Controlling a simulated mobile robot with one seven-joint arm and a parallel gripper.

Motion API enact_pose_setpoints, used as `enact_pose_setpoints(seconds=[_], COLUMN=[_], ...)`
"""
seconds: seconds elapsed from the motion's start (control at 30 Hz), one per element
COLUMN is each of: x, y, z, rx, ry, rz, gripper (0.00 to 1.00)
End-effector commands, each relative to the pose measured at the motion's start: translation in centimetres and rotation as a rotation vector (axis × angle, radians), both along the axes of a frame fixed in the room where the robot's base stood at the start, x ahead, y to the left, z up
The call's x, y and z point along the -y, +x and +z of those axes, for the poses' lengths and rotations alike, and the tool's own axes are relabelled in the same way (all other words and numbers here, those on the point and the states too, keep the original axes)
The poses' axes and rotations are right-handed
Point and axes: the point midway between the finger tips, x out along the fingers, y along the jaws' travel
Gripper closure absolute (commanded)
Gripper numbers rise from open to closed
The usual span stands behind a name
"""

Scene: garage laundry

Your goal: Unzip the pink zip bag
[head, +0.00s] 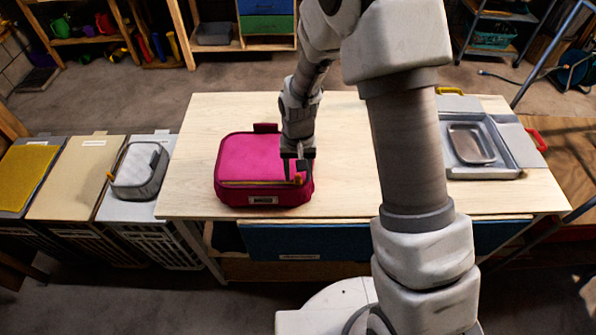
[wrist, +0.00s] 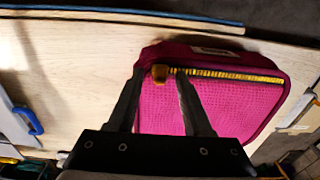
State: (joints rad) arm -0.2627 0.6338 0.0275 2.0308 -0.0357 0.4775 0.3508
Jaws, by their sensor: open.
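The pink zip bag (head: 245,160) lies on the light wooden table, left of the middle in the head view. It fills much of the wrist view (wrist: 225,110). Its yellow zip track (wrist: 225,75) runs along the edge near a label. The orange-brown zip pull (wrist: 159,73) is at the left end of the track in the wrist view, which is the right end in the head view. My gripper (head: 298,172) is open above that corner. In the wrist view my fingertips (wrist: 160,75) are on either side of the pull; I cannot tell whether they touch it.
A grey metal tray (head: 483,150) with a smaller dish sits at the table's right. A grey case (head: 140,168) stands on a white bin left of the table. The wooden table (head: 190,150) is clear around the bag.

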Motion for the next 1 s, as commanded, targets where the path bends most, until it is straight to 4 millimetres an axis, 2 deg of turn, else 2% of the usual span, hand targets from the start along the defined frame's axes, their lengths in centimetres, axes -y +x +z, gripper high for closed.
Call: enact_pose_setpoints(seconds=[0.07,0.3,0.37,1.0], x=[0.0,0.0,0.0,0.0], y=[0.01,0.01,0.01,0.02], z=[0.02,0.04,0.04,0.07], rx=[0.0,0.0,0.0,0.0], ry=[0.0,0.0,0.0,0.0], rz=[0.0,0.0,0.0,0.0], gripper=[0.5,0.91,1.0,1.0])
